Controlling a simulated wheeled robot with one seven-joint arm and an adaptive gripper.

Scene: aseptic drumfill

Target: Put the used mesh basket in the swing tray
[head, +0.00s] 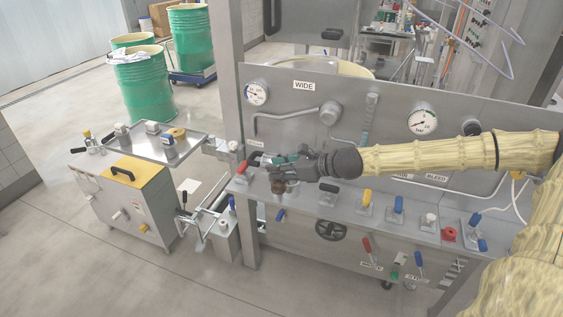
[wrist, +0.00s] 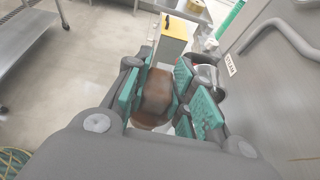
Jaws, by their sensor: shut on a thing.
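My gripper (head: 268,161) is in front of the left end of the steel panel, above its ledge, and points left. In the wrist view its teal pads (wrist: 160,98) are shut on a brown rounded thing (wrist: 156,92). It looks like the used mesh basket, but no mesh can be made out. In the head view a brown piece (head: 278,185) shows just under the gripper; whether it touches the ledge cannot be told. The swing tray (head: 184,144), a flat steel tray at the left, bears several small grey canisters and a tan round piece.
A cabinet with a yellow top (head: 140,172) stands below the tray and also shows in the wrist view (wrist: 174,27). The ledge (head: 312,196) carries several coloured valve handles. Green drums (head: 144,88) stand at the back left. A steel table (wrist: 38,38) is at the wrist view's left.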

